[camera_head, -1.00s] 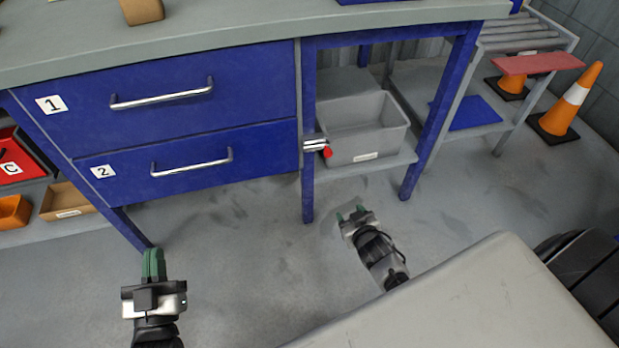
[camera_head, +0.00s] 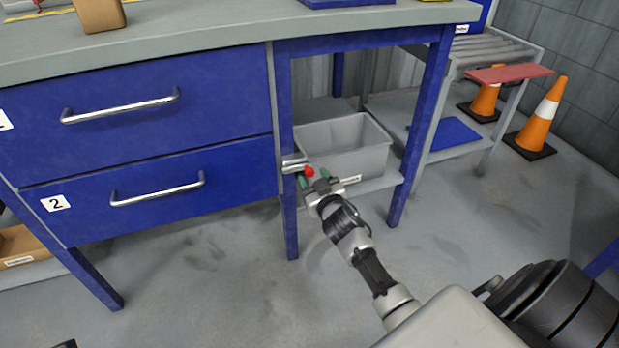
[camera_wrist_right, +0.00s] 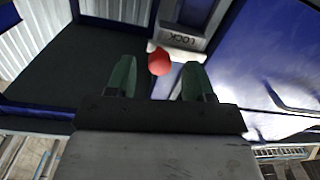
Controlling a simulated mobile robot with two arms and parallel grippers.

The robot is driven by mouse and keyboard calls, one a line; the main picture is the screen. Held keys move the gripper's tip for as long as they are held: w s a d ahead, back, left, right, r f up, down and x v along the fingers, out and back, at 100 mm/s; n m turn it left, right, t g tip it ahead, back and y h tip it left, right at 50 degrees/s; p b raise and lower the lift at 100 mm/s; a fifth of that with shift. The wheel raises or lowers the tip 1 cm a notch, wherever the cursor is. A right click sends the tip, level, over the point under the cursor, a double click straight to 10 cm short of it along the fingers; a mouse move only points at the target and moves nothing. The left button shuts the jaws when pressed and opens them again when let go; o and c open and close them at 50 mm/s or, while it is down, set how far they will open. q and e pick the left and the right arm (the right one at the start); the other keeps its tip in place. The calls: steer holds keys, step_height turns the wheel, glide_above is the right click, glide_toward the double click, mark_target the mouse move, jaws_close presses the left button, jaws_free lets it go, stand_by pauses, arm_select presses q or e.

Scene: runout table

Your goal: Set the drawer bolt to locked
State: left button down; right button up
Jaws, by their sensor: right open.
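The drawer bolt (camera_head: 293,164) is a small silver barrel on the post at the right of the lower drawer (camera_head: 150,190). Its red knob (camera_head: 309,171) sticks out on the right. My right gripper (camera_head: 314,178) is open right at the knob. In the right wrist view the knob (camera_wrist_right: 159,62) shows in the gap between the two green fingers, with a clear space on each side. A plate marked LOCK (camera_wrist_right: 182,38) lies just beyond it. Both drawers look shut. Only a small dark tip at the bottom left edge may be my left gripper (camera_head: 65,344).
A grey bin (camera_head: 345,150) stands on the shelf just behind the knob. The blue bench leg (camera_head: 290,220) is left of my right arm, another leg (camera_head: 420,130) right of it. Orange cones (camera_head: 541,118) and a roller table stand further right.

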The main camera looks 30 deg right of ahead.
steer(key=shift+w+d+b, duration=0.15)
steer(key=shift+w, duration=0.55)
steer(key=shift+w+d+b, duration=0.15)
steer(key=shift+w, duration=0.55)
steer(key=shift+c, duration=0.5)
